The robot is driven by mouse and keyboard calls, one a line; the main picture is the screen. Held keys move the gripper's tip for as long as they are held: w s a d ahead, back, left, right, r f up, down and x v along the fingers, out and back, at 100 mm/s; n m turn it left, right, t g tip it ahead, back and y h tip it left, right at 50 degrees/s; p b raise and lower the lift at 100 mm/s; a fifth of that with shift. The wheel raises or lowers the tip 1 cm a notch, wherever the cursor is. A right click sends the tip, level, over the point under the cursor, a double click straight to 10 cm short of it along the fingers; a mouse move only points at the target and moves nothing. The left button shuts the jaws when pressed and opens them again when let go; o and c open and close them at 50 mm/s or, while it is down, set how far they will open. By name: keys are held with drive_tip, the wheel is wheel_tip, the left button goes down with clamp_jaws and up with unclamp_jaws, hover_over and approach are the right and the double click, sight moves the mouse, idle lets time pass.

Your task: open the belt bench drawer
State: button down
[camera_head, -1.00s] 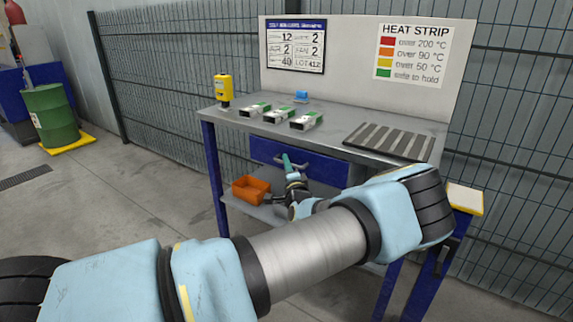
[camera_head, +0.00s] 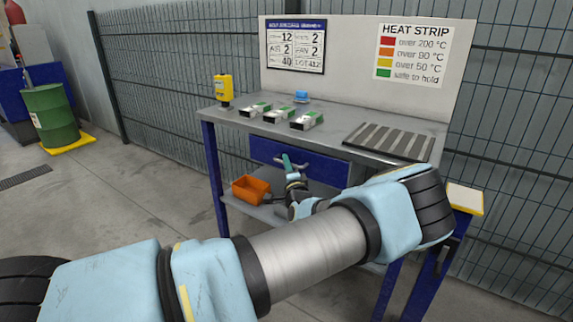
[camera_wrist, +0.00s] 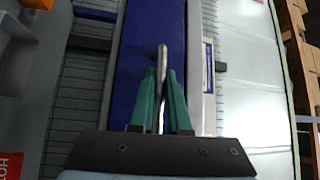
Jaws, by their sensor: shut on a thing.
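The belt bench drawer has a dark blue front (camera_head: 323,169) under the grey bench top; it appears closed in the head view. In the wrist view the blue drawer front (camera_wrist: 151,30) runs up the picture, with its metal bar handle (camera_wrist: 162,62) standing off it. My gripper (camera_wrist: 162,75) has two green fingers, one on each side of the handle, shut on it. In the head view my gripper (camera_head: 292,163) is at the drawer front, and my arm hides part of the bench below.
On the bench top (camera_head: 235,117) stand a yellow device (camera_head: 223,89), several white-and-green parts (camera_head: 306,121), a small blue item (camera_head: 301,96) and a striped dark mat (camera_head: 390,140). An orange bin (camera_head: 251,190) sits on the lower shelf. A wire fence (camera_head: 165,70) stands behind.

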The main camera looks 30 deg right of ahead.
drive_tip(key=s+a, duration=0.4)
drive_tip(key=a, duration=0.4)
drive_tip(key=s+a+p, duration=0.1)
drive_tip(key=s+a, duration=0.4)
drive_tip(key=a, duration=0.4)
drive_tip(key=shift+s, duration=0.25)
drive_tip(key=c, duration=0.9)
unclamp_jaws()
drive_tip(key=b+v, duration=0.2)
drive_tip(key=v, duration=0.8)
drive_tip(key=shift+s+a+f, duration=0.1)
drive_tip(key=shift+s+a, duration=0.05)
drive_tip(key=shift+s, duration=0.2)
